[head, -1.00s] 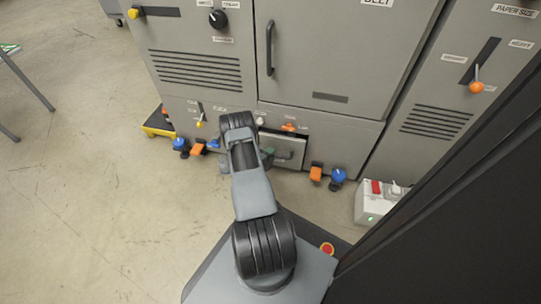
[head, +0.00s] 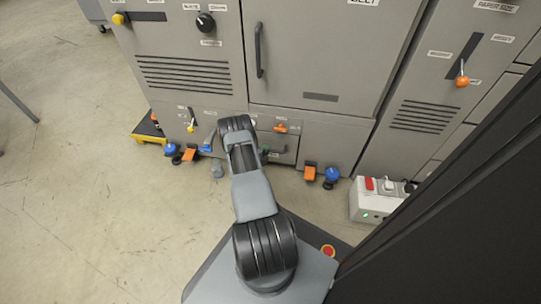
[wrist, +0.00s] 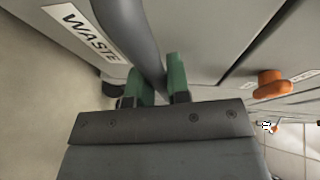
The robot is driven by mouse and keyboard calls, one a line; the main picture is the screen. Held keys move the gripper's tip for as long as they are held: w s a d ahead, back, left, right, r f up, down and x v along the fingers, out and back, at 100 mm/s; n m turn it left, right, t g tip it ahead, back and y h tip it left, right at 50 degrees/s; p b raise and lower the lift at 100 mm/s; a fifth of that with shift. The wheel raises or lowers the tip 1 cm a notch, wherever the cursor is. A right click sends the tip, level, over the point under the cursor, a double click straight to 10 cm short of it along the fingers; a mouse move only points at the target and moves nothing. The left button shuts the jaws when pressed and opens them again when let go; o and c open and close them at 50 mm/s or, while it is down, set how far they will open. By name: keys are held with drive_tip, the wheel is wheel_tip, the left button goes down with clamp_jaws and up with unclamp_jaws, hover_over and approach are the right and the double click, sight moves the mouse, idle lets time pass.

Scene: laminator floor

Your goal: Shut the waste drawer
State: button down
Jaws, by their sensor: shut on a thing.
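The waste drawer (head: 285,146) is a grey front low on the machine, partly hidden behind my arm in the head view. It looks about level with the panel around it, and no open interior shows. In the wrist view, a WASTE label (wrist: 85,31) is on a grey face beside a dark grey bar handle (wrist: 128,35). My gripper (wrist: 158,86) has its green fingers on either side of the handle and is shut on it.
An orange knob (head: 281,128) sits above the drawer, and it also shows in the wrist view (wrist: 272,84). Blue pedals (head: 332,174) and orange pedals (head: 310,173) stand along the machine's foot. A white box (head: 372,203) stands at right. Open floor lies left.

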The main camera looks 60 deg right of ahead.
drive_tip(key=shift+w+d+r, duration=0.1)
drive_tip(key=shift+d, duration=0.15)
drive_tip(key=c, duration=1.1)
unclamp_jaws()
drive_tip(key=a+r+p, duration=0.2)
drive_tip(key=a+p, duration=0.3)
drive_tip(key=a, duration=0.8)
drive_tip(key=shift+w+a+r, duration=0.15)
drive_tip(key=shift+a+r, duration=0.05)
drive_tip(key=shift+a, duration=0.1)
